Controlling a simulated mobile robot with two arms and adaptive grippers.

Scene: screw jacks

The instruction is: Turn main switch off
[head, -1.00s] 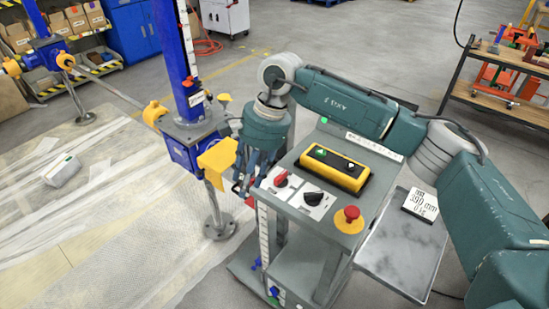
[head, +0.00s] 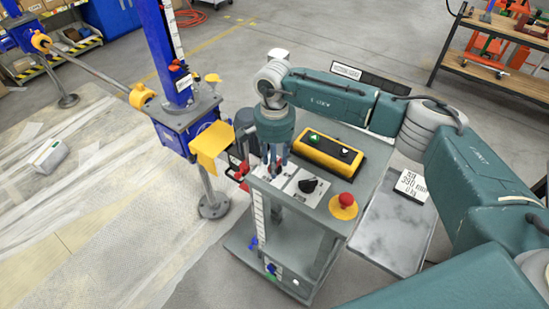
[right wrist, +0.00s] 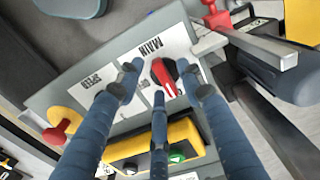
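The main switch (right wrist: 164,76) is a red rotary knob on a white plate marked MAIN, on top of a grey control cart (head: 300,225). My right gripper (right wrist: 157,80) is over this plate, pointing down, with its fingers spread around the knob. One finger is to its left, one close to its right and one below it in the right wrist view. I cannot tell whether a finger touches it. In the head view my right gripper (head: 272,166) mostly hides the knob. My left gripper is not in view.
Beside the main switch are a black speed knob (head: 308,185), a red emergency stop (head: 345,201) and a yellow button box (head: 330,152). A blue screw jack (head: 176,60) with a yellow part (head: 211,145) stands close to the left. A display (head: 411,184) is at right.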

